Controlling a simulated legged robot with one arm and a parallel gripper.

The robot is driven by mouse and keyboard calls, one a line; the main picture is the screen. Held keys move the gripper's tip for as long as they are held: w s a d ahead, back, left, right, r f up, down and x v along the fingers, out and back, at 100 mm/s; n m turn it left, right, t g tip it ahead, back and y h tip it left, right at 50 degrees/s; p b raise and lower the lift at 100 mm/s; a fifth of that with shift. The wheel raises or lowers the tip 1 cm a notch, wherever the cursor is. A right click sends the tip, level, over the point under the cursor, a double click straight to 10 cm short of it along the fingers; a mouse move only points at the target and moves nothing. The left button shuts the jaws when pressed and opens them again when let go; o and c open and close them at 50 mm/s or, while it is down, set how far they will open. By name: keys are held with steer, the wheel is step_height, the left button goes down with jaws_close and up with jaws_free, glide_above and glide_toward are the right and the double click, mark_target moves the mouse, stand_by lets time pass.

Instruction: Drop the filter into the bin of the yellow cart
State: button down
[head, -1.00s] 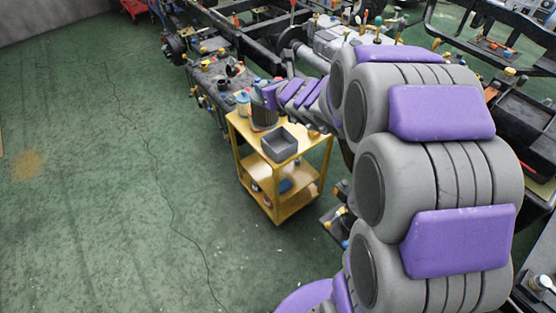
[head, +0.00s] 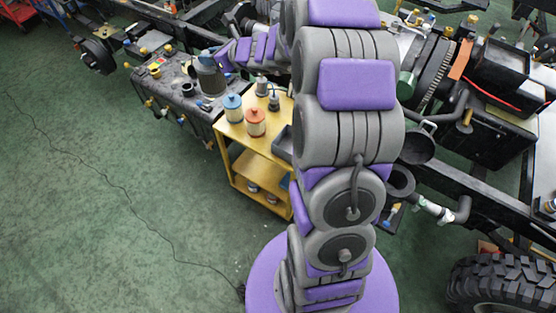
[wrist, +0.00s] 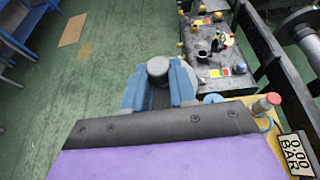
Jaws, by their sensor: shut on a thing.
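In the wrist view my gripper (wrist: 160,82) has its blue fingers closed on a dark thing with a round grey top, likely the filter (wrist: 158,68). It is held above the floor and left of the cart. In the head view the end of my arm is over the dark block behind the yellow cart (head: 238,134). The grey bin (head: 282,144) is on the cart's top, partly hidden by my arm. My gripper is apart from the bin.
A blue-capped canister (head: 233,107) and a red-capped canister (head: 255,121) stand on the cart's top, left of the bin. A dark block (head: 178,88) with fittings stands behind.

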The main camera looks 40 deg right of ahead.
steer(key=s+d+f+n+g+y+p, duration=0.1)
steer(key=s+d+f, duration=0.4)
steer(key=d, duration=0.5)
steer(key=s+d+f+n+y+p, duration=0.1)
steer(key=s+d+f, duration=0.2)
steer(key=d+f, duration=0.6)
steer(key=s+d+f+y+b, duration=0.1)
steer(key=s+d+f+b, duration=0.3)
steer(key=s+f, duration=0.3)
step_height(320, 180, down, 3)
steer(key=shift+s+d+f+n, duration=0.1)
steer(key=shift+s+d+n, duration=0.2)
steer(key=shift+d, duration=0.1)
steer(key=c, duration=1.2)
jaws_free()
steer(key=o, duration=0.4)
steer(key=shift+a, duration=0.35)
steer(key=shift+g, duration=0.3)
steer(key=p+v, duration=0.3)
steer(key=v, duration=1.4)
steer(key=shift+s, duration=0.1)
